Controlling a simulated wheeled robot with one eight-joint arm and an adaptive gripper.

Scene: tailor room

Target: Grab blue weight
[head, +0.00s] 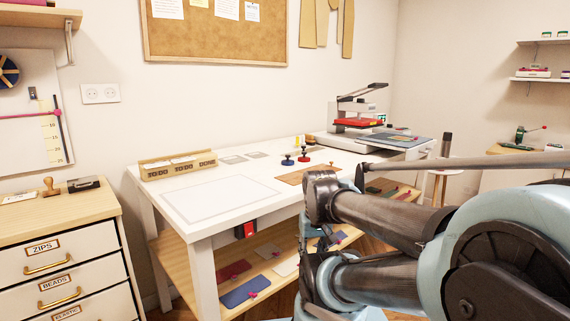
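A small blue weight (288,160) with a dark knob stands on the white worktable (150,190), toward its back and middle. A similar small weight, red and dark (304,155), stands close to its right. My arm reaches in from the right and its dark links stand in front of the table's right part. The arm is apart from the blue weight in the picture. I cannot make out my gripper's fingers in this view.
A heat press (358,120) stands at the table's back right. A wooden holder (178,166) and a pale mat (222,198) are on the left. A brown board (290,178) lies before the weights. A drawer cabinet (60,230) stands left; a lower shelf (175,260) holds coloured pieces.

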